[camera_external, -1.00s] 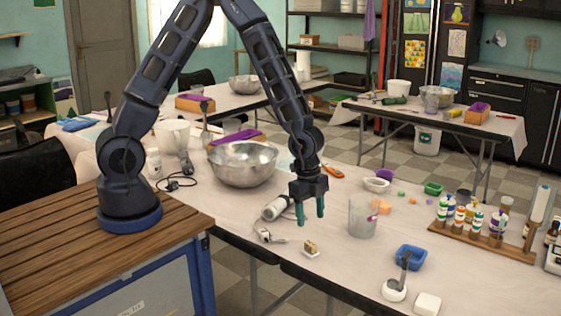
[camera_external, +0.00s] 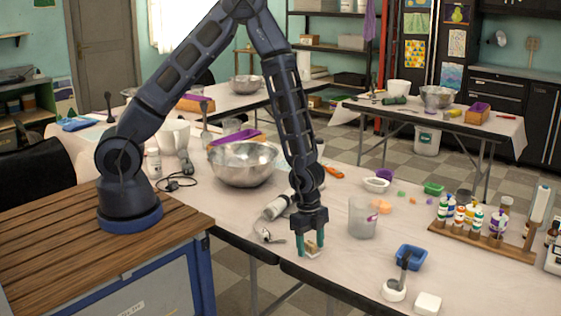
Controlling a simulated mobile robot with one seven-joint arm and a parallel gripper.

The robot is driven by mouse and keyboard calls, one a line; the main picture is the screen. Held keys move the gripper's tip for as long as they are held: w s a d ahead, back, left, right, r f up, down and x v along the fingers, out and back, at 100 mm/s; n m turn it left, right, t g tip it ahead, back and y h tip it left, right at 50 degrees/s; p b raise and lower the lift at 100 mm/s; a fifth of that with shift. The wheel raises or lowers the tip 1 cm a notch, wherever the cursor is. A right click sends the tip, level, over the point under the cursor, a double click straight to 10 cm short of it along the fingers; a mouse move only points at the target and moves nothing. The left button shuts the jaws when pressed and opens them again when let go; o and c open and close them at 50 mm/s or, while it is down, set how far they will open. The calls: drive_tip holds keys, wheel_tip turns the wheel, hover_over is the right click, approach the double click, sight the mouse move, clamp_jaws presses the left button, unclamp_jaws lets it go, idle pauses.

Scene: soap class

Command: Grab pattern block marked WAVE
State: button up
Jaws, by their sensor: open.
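A small tan block (camera_external: 312,246) stands on a thin white base (camera_external: 312,254) near the front edge of the table. Any marking on it is too small to read. My gripper (camera_external: 310,244) points straight down with its two green fingers apart. The fingers are down around the block, one to its left and one to its right, and partly hide it. I cannot tell whether either finger touches it.
A clear beaker (camera_external: 362,218) stands close to the right of my gripper. A hand blender (camera_external: 277,207) lies to the left, with a large metal bowl (camera_external: 243,164) behind.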

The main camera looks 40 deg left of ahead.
drive_tip(key=shift+f, duration=0.25)
drive_tip(key=shift+c, duration=0.5)
drive_tip(key=c, duration=1)
drive_tip(key=shift+o, duration=0.2)
drive_tip(key=shift+r, duration=0.1)
